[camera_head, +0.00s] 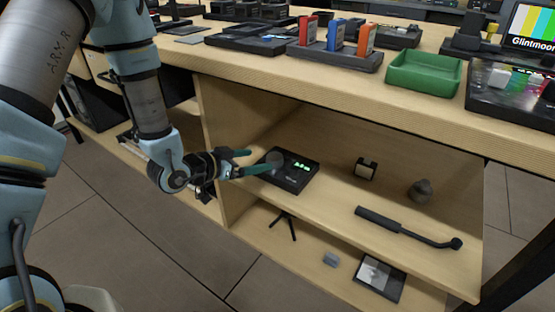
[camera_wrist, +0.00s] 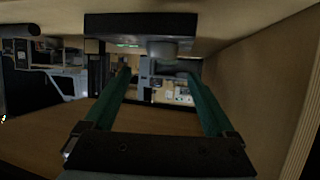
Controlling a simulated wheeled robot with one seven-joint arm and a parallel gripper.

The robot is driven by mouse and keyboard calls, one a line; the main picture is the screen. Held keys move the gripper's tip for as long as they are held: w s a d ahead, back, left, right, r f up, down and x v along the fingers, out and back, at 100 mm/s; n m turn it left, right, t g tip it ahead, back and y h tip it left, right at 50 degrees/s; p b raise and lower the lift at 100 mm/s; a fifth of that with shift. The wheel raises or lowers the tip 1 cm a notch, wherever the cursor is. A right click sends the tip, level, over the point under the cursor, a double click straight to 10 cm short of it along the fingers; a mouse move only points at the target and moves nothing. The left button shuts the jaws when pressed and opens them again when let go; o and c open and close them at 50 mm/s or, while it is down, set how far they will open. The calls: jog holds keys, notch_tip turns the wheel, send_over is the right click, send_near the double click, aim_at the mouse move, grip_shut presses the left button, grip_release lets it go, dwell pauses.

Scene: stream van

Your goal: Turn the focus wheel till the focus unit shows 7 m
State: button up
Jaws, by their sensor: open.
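The focus unit (camera_head: 292,177) is a dark box with a lit green display (camera_head: 301,166), on the upper shelf under the counter. The digits are too small to read surely. Its round grey focus wheel (camera_head: 275,159) is on the side toward my gripper (camera_head: 259,162). My gripper has two green fingers, spread apart with nothing held. In the wrist view, the unit (camera_wrist: 140,25) is at the top with the wheel (camera_wrist: 162,48) below it. The wheel lies ahead, between the lines of the open fingers (camera_wrist: 158,76); I cannot tell whether they touch it.
The counter (camera_head: 240,62) is above my gripper. A wooden side panel (camera_head: 212,135) stands close by.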

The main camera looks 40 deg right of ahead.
aim_at(273, 156)
jog(key=x, duration=0.8)
jog(key=shift+w+d+f, duration=0.15)
jog(key=shift+d+f, duration=0.05)
jog(key=shift+d, duration=0.15)
jog(key=shift+c, duration=0.2)
jog(key=c, duration=1.3)
jog(key=shift+w+m+g+p, duration=0.15)
jog(key=shift+m+g+p, duration=0.15)
jog(key=shift+m+g, duration=1.1)
jog(key=shift+m+g+y+p, duration=0.7)
jog(key=shift+m+g, duration=0.6)
jog(key=shift+g, duration=0.3)
